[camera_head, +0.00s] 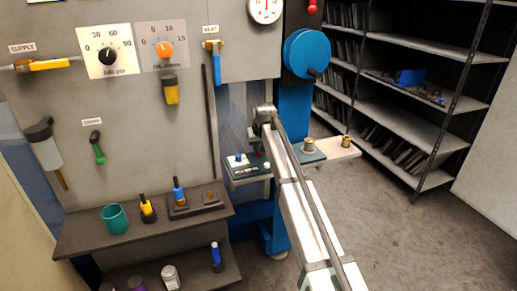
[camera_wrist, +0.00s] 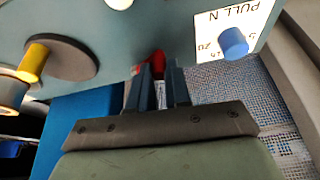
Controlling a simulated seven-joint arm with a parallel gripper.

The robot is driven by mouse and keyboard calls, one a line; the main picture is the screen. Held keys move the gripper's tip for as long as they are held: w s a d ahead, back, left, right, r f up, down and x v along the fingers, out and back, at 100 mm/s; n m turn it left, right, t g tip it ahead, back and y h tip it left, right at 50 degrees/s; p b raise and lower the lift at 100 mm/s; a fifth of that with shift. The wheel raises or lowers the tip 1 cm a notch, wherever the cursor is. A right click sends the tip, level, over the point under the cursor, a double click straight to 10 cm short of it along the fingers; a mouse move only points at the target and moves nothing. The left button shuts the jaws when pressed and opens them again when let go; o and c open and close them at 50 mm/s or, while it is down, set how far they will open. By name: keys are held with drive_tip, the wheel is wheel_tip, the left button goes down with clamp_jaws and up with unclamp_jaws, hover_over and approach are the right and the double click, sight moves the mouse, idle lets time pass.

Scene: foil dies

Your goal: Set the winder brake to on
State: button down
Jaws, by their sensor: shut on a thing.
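In the wrist view, the two dark fingers of my gripper (camera_wrist: 160,75) are closed around a red handle (camera_wrist: 152,60) at the edge of a grey-green panel (camera_wrist: 130,25). Only part of the handle shows; the fingers hide the rest. I cannot read a label that names it as the winder brake, nor tell which setting it is at. In the head view, my arm reaches the small bench panel (camera_head: 246,172) in front of the blue machine column, and my fingers are hidden there.
A white "PULL N" plate with a blue knob (camera_wrist: 232,42) is close right of the fingers. A yellow post on a dark disc (camera_wrist: 60,62) is to the left. A large blue wheel (camera_head: 304,54) is above, and a lower shelf (camera_head: 150,232) with tools is at left.

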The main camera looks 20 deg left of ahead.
drive_tip(key=shift+d, duration=0.1)
drive_tip(key=shift+d+n+g+y, duration=0.15)
drive_tip(key=shift+d+n, duration=0.1)
drive_tip(key=shift+n, duration=0.4)
drive_tip(key=shift+d+n+g+y, duration=0.15)
drive_tip(key=shift+d+n, duration=0.05)
drive_tip(key=shift+n, duration=0.45)
drive_tip(key=n, duration=0.1)
drive_tip(key=d+n+g, duration=0.1)
drive_tip(key=n, duration=0.1)
drive_tip(key=shift+w+d+n+y, duration=0.2)
drive_tip(key=shift+n+y, duration=0.1)
drive_tip(key=shift+y, duration=0.1)
drive_tip(key=n+g, duration=0.1)
drive_tip(key=n, duration=0.1)
drive_tip(key=d+n, duration=0.1)
drive_tip(key=n, duration=0.1)
drive_tip(key=w+n+g, duration=0.1)
drive_tip(key=shift+d+n+g, duration=0.3)
drive_tip(key=shift+d+n, duration=0.1)
drive_tip(key=shift+w, duration=0.1)
drive_tip(key=c, duration=1.1)
unclamp_jaws()
drive_tip(key=shift+o, duration=0.2)
drive_tip(key=shift+r, duration=0.1)
